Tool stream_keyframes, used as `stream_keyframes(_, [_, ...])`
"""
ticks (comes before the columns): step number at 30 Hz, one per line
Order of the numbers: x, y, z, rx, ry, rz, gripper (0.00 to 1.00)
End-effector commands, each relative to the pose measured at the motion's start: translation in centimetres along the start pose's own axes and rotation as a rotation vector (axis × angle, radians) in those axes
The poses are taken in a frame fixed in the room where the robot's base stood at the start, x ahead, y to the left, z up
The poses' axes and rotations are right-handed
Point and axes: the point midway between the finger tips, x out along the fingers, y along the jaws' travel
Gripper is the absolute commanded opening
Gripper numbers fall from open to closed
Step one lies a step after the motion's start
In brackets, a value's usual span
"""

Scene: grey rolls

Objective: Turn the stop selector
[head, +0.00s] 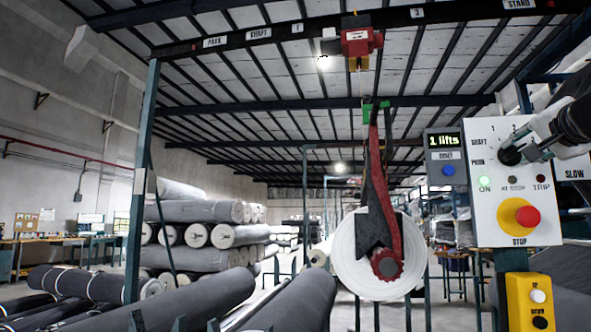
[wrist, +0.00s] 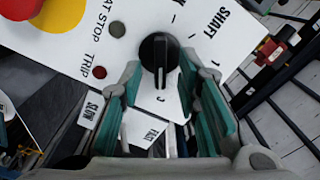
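The stop selector is a black round knob (head: 510,156) on the white control panel (head: 487,214), and it also shows in the wrist view (wrist: 154,52). My gripper (head: 522,152) is at the knob from the right. In the wrist view its teal-padded fingers (wrist: 161,72) stand apart, one on each side of the knob. A gap seems to show at both sides; I cannot tell whether either finger touches it.
A red-and-yellow stop button (head: 527,216) sits below the knob. A lit green ON lamp (head: 484,182), a blue button (head: 448,170) and a "1 lifts" display (head: 444,141) are nearby. A white roll (head: 352,262) hangs under the red hoist (head: 362,38) to the left.

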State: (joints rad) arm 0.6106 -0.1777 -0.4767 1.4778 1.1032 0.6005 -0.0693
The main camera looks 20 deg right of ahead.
Motion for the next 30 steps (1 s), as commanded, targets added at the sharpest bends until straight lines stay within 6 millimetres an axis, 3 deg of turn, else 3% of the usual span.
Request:
stream_keyframes(15, [-9.5, 0.0, 0.0, 0.001, 0.001, -0.002, 0.3])
stream_keyframes(21, [-11.0, 0.1, 0.0, 0.001, 0.001, 0.0, 0.3])
stream_keyframes(30, [-11.2, 0.1, 0.0, 0.001, 0.0, 0.001, 0.3])
